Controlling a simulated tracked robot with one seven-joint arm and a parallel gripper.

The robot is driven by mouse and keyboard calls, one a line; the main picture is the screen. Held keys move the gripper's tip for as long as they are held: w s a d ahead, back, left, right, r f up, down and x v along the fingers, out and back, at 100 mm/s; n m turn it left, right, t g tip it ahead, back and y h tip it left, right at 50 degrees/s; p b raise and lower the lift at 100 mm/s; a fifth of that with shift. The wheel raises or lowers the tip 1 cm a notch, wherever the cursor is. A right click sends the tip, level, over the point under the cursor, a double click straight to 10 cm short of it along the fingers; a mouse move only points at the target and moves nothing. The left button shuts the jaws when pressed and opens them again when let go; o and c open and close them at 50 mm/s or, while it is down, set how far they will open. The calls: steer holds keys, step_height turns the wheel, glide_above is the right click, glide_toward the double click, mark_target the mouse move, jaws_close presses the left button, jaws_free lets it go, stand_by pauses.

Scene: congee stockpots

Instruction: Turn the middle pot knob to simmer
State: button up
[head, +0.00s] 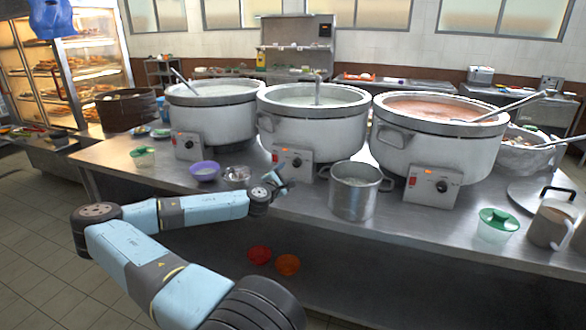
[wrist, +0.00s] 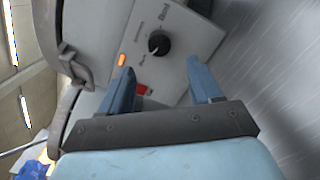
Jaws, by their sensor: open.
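The middle pot (head: 313,121) is a large white stockpot of pale congee, with a ladle in it. Its control panel (head: 293,162) faces the front and carries a dark round knob (head: 297,163). In the wrist view a black knob (wrist: 158,43) sits on a white panel (wrist: 178,30) beside an orange light (wrist: 122,60) and a red switch (wrist: 142,89). My gripper (head: 282,180) is open in front of the middle pot's panel. In the wrist view the knob lies beyond the gap between the blue fingertips (wrist: 160,66), and the fingers appear apart from it.
A steel pot (head: 356,192) stands just right of my gripper. A purple bowl (head: 205,171) and a small metal bowl (head: 237,174) are to its left. Similar stockpots stand left (head: 212,113) and right (head: 436,138) of the middle one.

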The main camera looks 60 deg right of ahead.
mark_target(295, 165)
steer(key=d, duration=0.6)
steer(key=shift+w+d, duration=0.35)
steer(key=shift+d, duration=0.05)
steer(key=c, duration=1)
